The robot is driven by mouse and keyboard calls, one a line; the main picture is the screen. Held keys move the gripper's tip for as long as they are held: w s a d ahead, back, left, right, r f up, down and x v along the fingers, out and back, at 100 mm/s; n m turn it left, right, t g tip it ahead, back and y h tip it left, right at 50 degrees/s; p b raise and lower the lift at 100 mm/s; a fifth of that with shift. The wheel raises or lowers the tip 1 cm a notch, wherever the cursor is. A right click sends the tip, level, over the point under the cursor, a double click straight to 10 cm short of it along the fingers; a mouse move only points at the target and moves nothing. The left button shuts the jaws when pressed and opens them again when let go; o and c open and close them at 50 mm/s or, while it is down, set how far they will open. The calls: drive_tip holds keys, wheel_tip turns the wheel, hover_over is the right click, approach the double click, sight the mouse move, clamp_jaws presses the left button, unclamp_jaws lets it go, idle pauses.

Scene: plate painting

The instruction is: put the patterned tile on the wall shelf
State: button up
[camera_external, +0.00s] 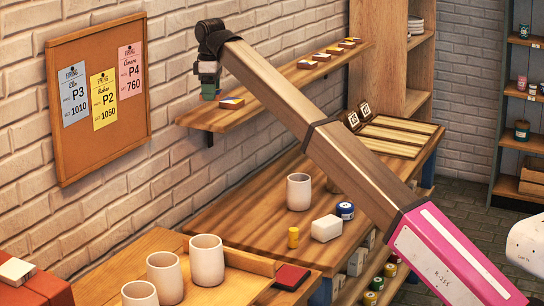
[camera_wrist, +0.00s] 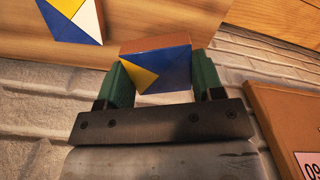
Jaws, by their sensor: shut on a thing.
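My gripper (camera_external: 209,88) points down at the near left end of the wall shelf (camera_external: 270,92). In the wrist view its green fingers (camera_wrist: 155,80) are shut on a patterned tile (camera_wrist: 170,68) with blue and yellow faces and a reddish-brown edge. The held tile is barely discernible in the external view. Whether it touches the shelf, I cannot tell. Another patterned tile (camera_external: 231,103) lies on the shelf just right of my gripper; it also shows in the wrist view (camera_wrist: 72,18) in blue, yellow and white.
Several small tiles (camera_external: 322,57) lie in a row toward the shelf's far end. A notice board (camera_external: 64,140) hangs on the brick wall left of the shelf. Below stands a workbench (camera_external: 255,205) with a cup (camera_external: 299,191), a white block (camera_external: 326,229) and paint pots.

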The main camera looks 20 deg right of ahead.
sight(212, 115)
drive_tip(key=shift+f, duration=2.4)
drive_tip(key=shift+f, duration=0.1)
drive_tip(key=o, duration=1)
drive_tip(key=shift+r, duration=3.85)
